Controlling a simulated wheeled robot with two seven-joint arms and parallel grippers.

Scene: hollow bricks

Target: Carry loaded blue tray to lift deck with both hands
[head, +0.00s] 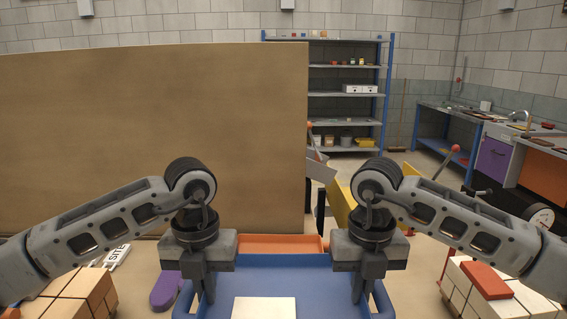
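The blue tray (279,275) is low in the middle of the head view, its near part cut off by the lower edge. A flat cream block (263,308) lies in it. My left gripper (207,290) is shut on the tray's left side by the handle opening. My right gripper (359,290) is shut on the right side in the same way. The fingertips are partly hidden by the tray wall. A yellow structure (340,203) stands behind my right gripper, mostly hidden; I cannot tell whether it is the lift deck.
A large brown panel (150,140) blocks the left and centre. An orange tray (282,243) lies just beyond the blue tray. Brick stacks stand at lower left (82,295) and lower right (520,300), with a red brick (486,280) on the right one. Shelves (345,95) and a workbench (440,112) stand behind.

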